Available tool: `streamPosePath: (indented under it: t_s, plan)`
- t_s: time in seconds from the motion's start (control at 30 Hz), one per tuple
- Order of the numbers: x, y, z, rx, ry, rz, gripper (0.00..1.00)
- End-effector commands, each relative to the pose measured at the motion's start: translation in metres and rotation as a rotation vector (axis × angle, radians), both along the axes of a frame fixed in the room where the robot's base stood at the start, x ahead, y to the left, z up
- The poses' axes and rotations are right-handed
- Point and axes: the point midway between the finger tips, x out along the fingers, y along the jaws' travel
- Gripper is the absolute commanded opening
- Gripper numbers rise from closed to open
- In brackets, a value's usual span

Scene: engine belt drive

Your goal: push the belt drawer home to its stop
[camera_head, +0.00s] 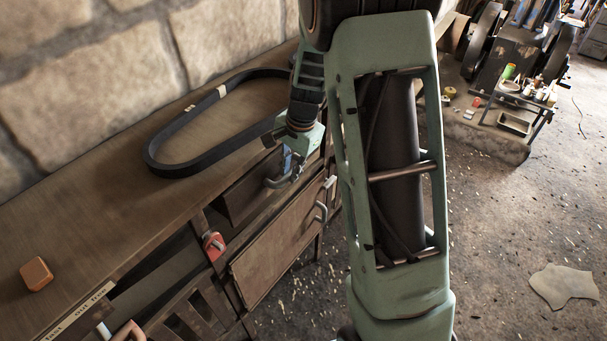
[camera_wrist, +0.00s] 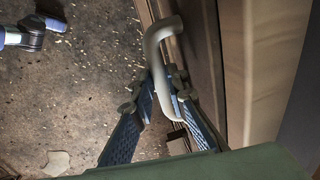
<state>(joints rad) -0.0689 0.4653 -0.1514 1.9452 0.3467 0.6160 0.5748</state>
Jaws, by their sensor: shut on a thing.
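The belt drawer (camera_head: 243,194) is a dark wooden drawer under the bench top, and it appears to stand out from the bench front. Its grey bar handle (camera_wrist: 158,52) shows large in the wrist view, beside the brown drawer front (camera_wrist: 205,70). My gripper (camera_wrist: 160,92) has its two blue-padded fingers on either side of the handle, closed on it. In the head view my gripper (camera_head: 287,168) is at the drawer front, and my arm hides part of that area. How far the drawer stands out is hard to tell.
A black belt (camera_head: 165,168) lies on the bench top (camera_head: 95,215), with an orange block (camera_head: 36,274) at the near left. A cabinet door (camera_head: 280,255) with its own handle (camera_head: 321,211) is below the drawer. A red-and-white item (camera_head: 213,245) sits beside it.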

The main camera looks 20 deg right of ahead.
Motion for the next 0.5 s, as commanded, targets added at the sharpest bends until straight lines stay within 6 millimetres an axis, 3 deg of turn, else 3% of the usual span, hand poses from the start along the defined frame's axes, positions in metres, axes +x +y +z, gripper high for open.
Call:
streamPosePath:
  t_s: [0.5]
  plan:
    - [0.0097, 0.0062, 0.0023, 0.002, -0.01, 0.0, 0.0]
